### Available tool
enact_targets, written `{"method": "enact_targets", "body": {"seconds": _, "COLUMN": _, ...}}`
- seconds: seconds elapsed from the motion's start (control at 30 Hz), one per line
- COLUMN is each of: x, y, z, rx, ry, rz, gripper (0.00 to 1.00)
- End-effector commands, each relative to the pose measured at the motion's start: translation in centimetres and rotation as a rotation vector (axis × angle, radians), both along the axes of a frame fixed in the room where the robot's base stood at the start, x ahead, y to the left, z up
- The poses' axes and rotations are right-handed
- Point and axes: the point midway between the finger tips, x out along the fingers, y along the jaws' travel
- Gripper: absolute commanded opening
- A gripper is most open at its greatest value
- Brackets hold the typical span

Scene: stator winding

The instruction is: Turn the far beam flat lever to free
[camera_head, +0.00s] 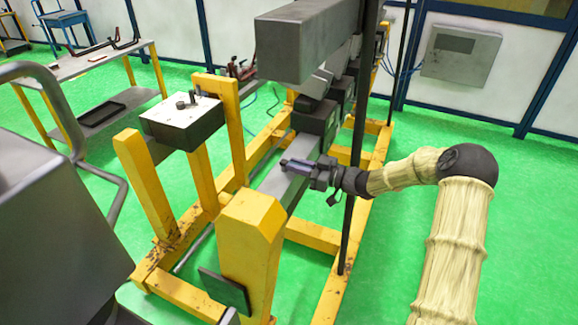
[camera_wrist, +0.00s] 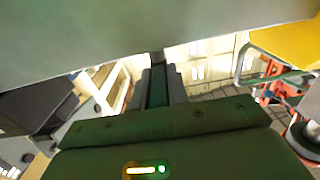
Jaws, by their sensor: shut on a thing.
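My gripper (camera_head: 297,167) reaches in from the right, over the grey beam (camera_head: 275,186) of the yellow frame. In the wrist view my gripper (camera_wrist: 158,84) shows its two fingers close together, pointing away from the camera. A narrow dark strip, which I take for the flat lever (camera_wrist: 157,92), lies between them. The gripper is shut on it. In the head view the lever cannot be told apart from the fingers, and its angle cannot be read.
A large grey bar (camera_head: 305,45) hangs above the gripper and fills the top of the wrist view. A dark upright post (camera_head: 352,200) stands close to my wrist. Yellow posts (camera_head: 250,235) and a grey box (camera_head: 183,125) stand to the left. Green floor (camera_head: 395,240) is clear at right.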

Motion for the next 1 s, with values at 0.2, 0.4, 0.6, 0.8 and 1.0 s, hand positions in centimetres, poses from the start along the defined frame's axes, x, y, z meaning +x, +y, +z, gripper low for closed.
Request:
{"method": "enact_targets", "body": {"seconds": 0.2, "x": 0.2, "y": -0.1, "z": 0.6, "rx": 0.005, "ry": -0.009, "rz": -0.001, "gripper": 0.0}}
{"method": "enact_targets", "body": {"seconds": 0.4, "x": 0.1, "y": -0.1, "z": 0.4, "rx": 0.003, "ry": -0.007, "rz": -0.001, "gripper": 0.38}}
{"method": "enact_targets", "body": {"seconds": 0.6, "x": 0.0, "y": 0.1, "z": 0.2, "rx": 0.001, "ry": -0.004, "rz": 0.001, "gripper": 0.38}}
{"method": "enact_targets", "body": {"seconds": 0.8, "x": -0.3, "y": -0.9, "z": 0.0, "rx": -0.001, "ry": -0.004, "rz": 0.0, "gripper": 0.38}}
{"method": "enact_targets", "body": {"seconds": 1.0, "x": -1.4, "y": -3.8, "z": -0.1, "rx": -0.002, "ry": -0.003, "rz": -0.003, "gripper": 0.38}}
